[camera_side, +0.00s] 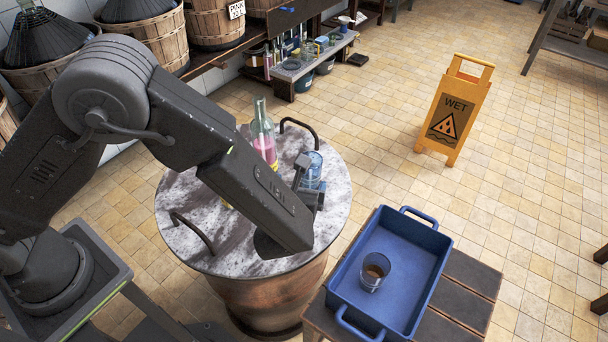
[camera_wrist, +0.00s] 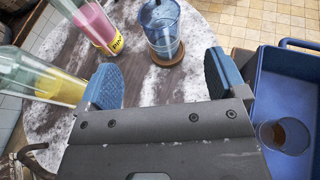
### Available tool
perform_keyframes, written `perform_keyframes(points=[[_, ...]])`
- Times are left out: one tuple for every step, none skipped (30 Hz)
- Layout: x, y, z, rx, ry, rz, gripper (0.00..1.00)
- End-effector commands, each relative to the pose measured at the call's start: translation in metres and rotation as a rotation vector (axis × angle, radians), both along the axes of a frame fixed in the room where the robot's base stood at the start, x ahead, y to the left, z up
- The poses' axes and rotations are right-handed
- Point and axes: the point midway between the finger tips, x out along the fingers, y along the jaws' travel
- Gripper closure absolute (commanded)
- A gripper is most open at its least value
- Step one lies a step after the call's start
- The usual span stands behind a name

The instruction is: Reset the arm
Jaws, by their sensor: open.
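My gripper (camera_side: 309,187) is open and empty above the right part of the round marble-topped table (camera_side: 185,205). In the wrist view its two blue-padded fingers (camera_wrist: 161,78) stand wide apart. A blue glass (camera_wrist: 162,28) stands upright on a brown coaster (camera_wrist: 168,57), just beyond the fingers and apart from them. The glass (camera_side: 313,160) also shows in the side view, partly behind the gripper. A bottle of pink liquid (camera_wrist: 95,22) stands left of the glass. A bottle of yellow liquid (camera_wrist: 40,82) is close by the left finger; my arm mostly hides it in the side view.
A blue tray (camera_side: 432,240) holding a glass of brown liquid (camera_side: 374,270) stands on a slatted stand (camera_side: 470,285) at the right. Dark curved handles (camera_side: 300,124) rise from the table rim. A yellow wet-floor sign (camera_side: 458,105) stands on open tiled floor. Baskets line the back left.

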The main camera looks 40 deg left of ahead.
Motion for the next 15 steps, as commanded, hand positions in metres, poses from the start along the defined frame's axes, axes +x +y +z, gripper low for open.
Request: perform_keyframes(points=[[-0.0054,-0.0029,0.0023,-0.001,0.000,-0.002,0.10],[-0.0078,-0.0035,0.0032,0.000,-0.001,-0.001,0.10],[-0.0103,-0.0043,0.0042,0.001,-0.001,-0.001,0.10],[-0.0117,-0.0049,0.0049,0.001,-0.001,0.000,0.10],[-0.0130,-0.0053,0.0053,0.001,-0.001,0.000,0.10],[-0.0141,-0.0057,0.0058,0.000,-0.001,0.000,0.10],[-0.0146,-0.0059,0.0060,0.000,-0.001,0.000,0.10],[-0.0149,-0.0059,0.0060,0.000,-0.001,0.000,0.10],[-0.0151,-0.0060,0.0060,0.001,-0.001,0.001,0.10],[-0.0150,-0.0060,0.0060,0.000,0.000,0.001,0.10],[-0.0149,-0.0058,0.0060,0.000,0.000,0.001,0.10],[-0.0148,-0.0059,0.0059,0.000,0.000,0.001,0.10],[-0.0148,-0.0059,0.0058,0.000,0.000,0.001,0.10],[-0.0147,-0.0059,0.0058,0.000,0.000,0.001,0.10],[-0.0146,-0.0056,0.0060,0.000,0.000,0.002,0.10]])
